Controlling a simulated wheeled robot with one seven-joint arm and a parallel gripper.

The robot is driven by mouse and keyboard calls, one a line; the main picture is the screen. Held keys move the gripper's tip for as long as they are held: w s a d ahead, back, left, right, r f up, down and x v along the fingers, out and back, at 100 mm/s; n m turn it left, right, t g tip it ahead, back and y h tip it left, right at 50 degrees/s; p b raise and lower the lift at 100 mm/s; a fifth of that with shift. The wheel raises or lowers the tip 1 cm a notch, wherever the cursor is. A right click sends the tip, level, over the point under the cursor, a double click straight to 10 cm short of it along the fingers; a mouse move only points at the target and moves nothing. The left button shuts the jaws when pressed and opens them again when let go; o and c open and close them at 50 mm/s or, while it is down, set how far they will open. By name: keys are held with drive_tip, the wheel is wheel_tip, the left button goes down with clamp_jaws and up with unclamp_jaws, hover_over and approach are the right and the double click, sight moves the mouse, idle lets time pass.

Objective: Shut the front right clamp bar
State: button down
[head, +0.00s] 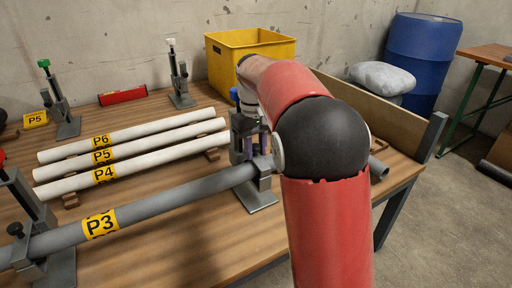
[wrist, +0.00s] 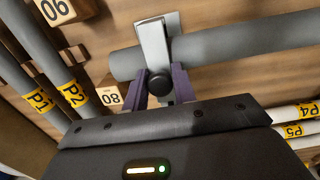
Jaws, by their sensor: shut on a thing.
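The front right clamp (head: 262,190) stands on the table's near side, with the grey pipe P3 (head: 160,208) lying in it. A blue knob (head: 234,95) shows above it, left of my wrist; the bar looks raised, but my arm hides much of it. My gripper (head: 249,148) is at this clamp. In the wrist view its purple fingers (wrist: 161,88) sit either side of the clamp bar (wrist: 180,84) and a black knob (wrist: 160,83), shut on the bar. The grey pipe (wrist: 235,43) passes just beyond the fingertips.
The front left clamp (head: 38,225) holds the pipe's other end. White pipes P4 (head: 140,165), P5 and P6 lie behind P3. Clamps with green (head: 60,105) and white (head: 180,80) knobs and a yellow crate (head: 240,62) stand at the back. Grey pipes P1 (wrist: 35,90) and P2 show in the wrist view.

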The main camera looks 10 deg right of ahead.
sight(256, 145)
drive_tip(key=shift+f, duration=0.15)
drive_tip(key=c, duration=1.2)
unclamp_jaws()
drive_tip(key=r, duration=0.6)
drive_tip(key=shift+w+r, duration=0.2)
drive_tip(key=shift+r, duration=0.2)
drive_tip(key=shift+a+r, duration=0.1)
drive_tip(key=shift+r, duration=0.45)
drive_tip(key=shift+s, duration=0.1)
